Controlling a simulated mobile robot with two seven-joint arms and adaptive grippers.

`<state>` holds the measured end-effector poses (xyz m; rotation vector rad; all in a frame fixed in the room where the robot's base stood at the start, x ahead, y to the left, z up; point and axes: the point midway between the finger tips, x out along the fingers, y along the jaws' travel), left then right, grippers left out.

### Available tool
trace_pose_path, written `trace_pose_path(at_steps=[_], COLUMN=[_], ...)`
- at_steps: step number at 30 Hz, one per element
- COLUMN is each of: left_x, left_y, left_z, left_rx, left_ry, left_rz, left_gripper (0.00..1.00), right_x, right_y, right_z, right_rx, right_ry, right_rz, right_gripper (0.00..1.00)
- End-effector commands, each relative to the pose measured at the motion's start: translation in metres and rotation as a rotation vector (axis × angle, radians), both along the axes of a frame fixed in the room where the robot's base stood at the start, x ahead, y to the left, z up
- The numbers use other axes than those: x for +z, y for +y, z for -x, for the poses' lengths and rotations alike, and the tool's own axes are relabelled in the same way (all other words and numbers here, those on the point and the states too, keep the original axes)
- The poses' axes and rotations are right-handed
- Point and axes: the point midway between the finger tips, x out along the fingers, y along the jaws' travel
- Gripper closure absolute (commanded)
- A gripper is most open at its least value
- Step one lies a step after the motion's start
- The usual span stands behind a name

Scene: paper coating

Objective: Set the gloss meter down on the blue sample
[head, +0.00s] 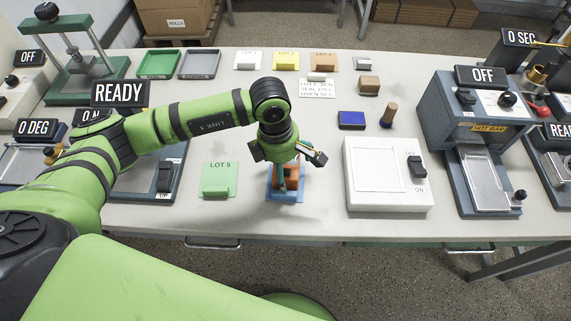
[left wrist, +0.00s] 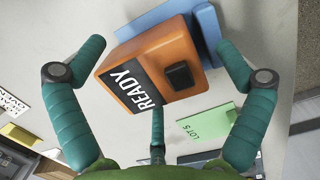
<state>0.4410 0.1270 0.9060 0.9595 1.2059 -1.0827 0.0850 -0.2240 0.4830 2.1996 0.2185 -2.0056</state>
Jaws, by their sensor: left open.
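The gloss meter is an orange block with a dark READY display and a black button; it shows in the head view (head: 292,172) and large in the left wrist view (left wrist: 172,48). It stands on the blue sample (head: 285,197), whose blue edge also shows beside it in the left wrist view (left wrist: 208,22). My left gripper (head: 284,168) points down over the meter. Its teal fingers are spread around the meter, with gaps visible in the left wrist view. The gripper hides part of the meter in the head view. My right gripper is not in view.
A green LOT 5 card (head: 218,178) lies just left of the blue sample. A white switch box (head: 388,200) stands to the right, with a blue pad (head: 351,120) and a wooden-handled stamp (head: 389,115) behind. White, yellow and orange cards (head: 286,61) lie at the back.

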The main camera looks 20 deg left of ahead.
Motion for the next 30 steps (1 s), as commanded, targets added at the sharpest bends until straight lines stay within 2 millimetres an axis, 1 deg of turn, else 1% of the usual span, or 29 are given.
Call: trace_pose_path(at_steps=[5, 8, 11, 18, 21, 25, 30], left_x=[0.001, 0.01, 0.027, 0.079, 0.096, 0.112, 0.119], left_y=[0.0, 0.001, 0.003, 0.01, 0.012, 0.014, 0.015], left_z=[0.0, 0.0, 0.0, 0.002, 0.003, 0.003, 0.004], left_rx=[0.0, 0.0, -0.001, 0.0, 0.0, 0.0, 0.0], left_ry=[0.001, 0.0, -0.004, -0.004, -0.004, -0.003, 0.0], left_rz=[-0.001, 0.0, 0.0, 0.0, -0.001, -0.001, 0.0], left_gripper=[0.0, 0.0, 0.0, 0.0, 0.0, 0.0, 0.0], right_x=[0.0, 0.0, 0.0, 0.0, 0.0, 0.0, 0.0], right_y=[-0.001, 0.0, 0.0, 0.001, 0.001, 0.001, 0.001], right_z=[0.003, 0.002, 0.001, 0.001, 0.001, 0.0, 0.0], right_rx=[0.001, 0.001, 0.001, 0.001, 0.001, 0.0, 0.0], right_ry=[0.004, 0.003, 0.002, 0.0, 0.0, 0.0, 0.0], right_rz=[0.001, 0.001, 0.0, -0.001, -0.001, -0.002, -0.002], right_gripper=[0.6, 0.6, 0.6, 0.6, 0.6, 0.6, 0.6])
